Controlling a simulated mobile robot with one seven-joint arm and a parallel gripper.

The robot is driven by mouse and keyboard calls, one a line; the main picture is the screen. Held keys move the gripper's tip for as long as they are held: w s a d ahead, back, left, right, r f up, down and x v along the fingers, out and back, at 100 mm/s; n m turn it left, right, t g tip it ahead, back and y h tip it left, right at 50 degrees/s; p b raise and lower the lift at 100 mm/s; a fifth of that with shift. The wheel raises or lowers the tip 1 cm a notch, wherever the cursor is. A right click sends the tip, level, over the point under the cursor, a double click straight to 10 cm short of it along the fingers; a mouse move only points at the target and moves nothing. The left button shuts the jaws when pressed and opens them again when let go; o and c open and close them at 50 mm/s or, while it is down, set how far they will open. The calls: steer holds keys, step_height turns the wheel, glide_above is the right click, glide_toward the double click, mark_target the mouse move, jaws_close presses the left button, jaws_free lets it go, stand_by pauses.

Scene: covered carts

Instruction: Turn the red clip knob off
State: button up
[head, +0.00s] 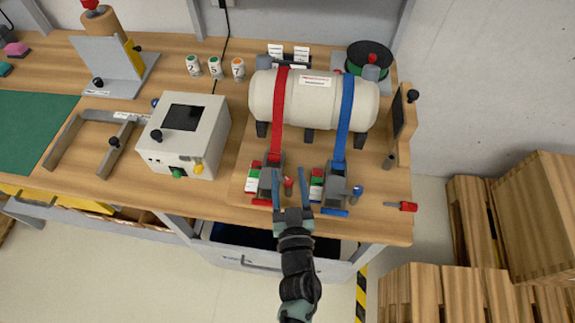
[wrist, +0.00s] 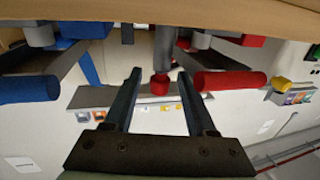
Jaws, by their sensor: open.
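The red clip knob (head: 288,184) is a small red knob on a grey stem, beside the red strap's grey clip (head: 271,180) on the cart top. In the wrist view the red knob (wrist: 160,86) appears between my two fingers, with a gap on each side. My gripper (head: 289,173) is open and empty, its fingers reaching over the table's front edge on both sides of the knob in the picture. I cannot tell how deep the knob sits between them. A red cylindrical handle (wrist: 228,80) is right of the fingers in the wrist view.
The blue clip (head: 336,182) and blue knob (head: 357,190) stand to the right. Red and blue straps cross a cream tank (head: 312,100) behind. A white box (head: 186,140) stands left. A red-handled tool (head: 402,206) lies near the right edge. Wooden crates (head: 437,292) stand at lower right.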

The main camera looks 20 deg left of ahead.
steer(key=shift+x, duration=1.45)
jaws_close()
